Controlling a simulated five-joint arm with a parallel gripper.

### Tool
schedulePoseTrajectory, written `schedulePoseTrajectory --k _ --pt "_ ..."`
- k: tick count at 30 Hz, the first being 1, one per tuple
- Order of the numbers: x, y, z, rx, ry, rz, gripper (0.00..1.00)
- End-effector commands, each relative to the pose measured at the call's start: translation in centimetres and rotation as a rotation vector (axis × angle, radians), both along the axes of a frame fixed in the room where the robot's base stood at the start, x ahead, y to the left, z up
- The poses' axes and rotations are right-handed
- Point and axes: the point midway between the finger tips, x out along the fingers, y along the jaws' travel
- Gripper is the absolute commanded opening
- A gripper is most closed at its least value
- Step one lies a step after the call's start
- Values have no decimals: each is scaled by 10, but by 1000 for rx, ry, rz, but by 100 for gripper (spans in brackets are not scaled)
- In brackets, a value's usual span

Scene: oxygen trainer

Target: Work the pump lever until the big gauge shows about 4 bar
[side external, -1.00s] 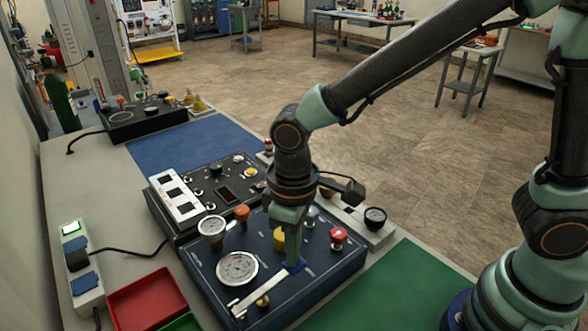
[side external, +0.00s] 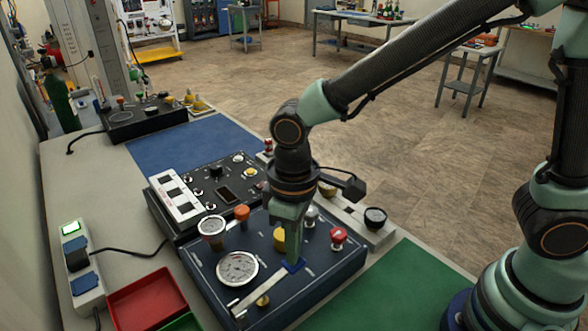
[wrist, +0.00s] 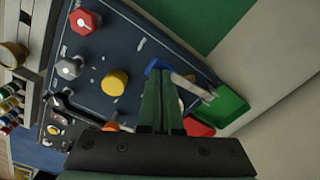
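The big gauge (side external: 238,268) is a white round dial on the dark blue panel (side external: 330,262); its reading is too small to tell. The pump lever (side external: 256,290) is a pale metal bar with a blue end (side external: 294,266), low across the panel. In the wrist view the blue end (wrist: 157,65) and bar (wrist: 190,86) show by the fingertips. My gripper (side external: 293,262) points down at the blue end; its fingers (wrist: 161,75) are close together, with no clear sign of the lever between them. The fingers hide part of the lever, so exact contact cannot be told.
A smaller gauge (side external: 211,226), an orange knob (side external: 242,212), a yellow knob (side external: 280,238) and a red knob (side external: 338,235) stand close around my gripper. Red tray (side external: 147,300) is at front left. The green mat (side external: 395,290) at right is clear.

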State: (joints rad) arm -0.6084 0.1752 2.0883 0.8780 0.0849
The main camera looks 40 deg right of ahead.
Motion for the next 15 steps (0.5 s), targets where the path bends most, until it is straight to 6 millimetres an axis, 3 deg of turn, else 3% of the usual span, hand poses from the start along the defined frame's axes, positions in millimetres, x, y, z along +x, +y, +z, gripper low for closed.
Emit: schedulePoseTrajectory --k 15 --pt "0 0 -24 0 1 1 0"
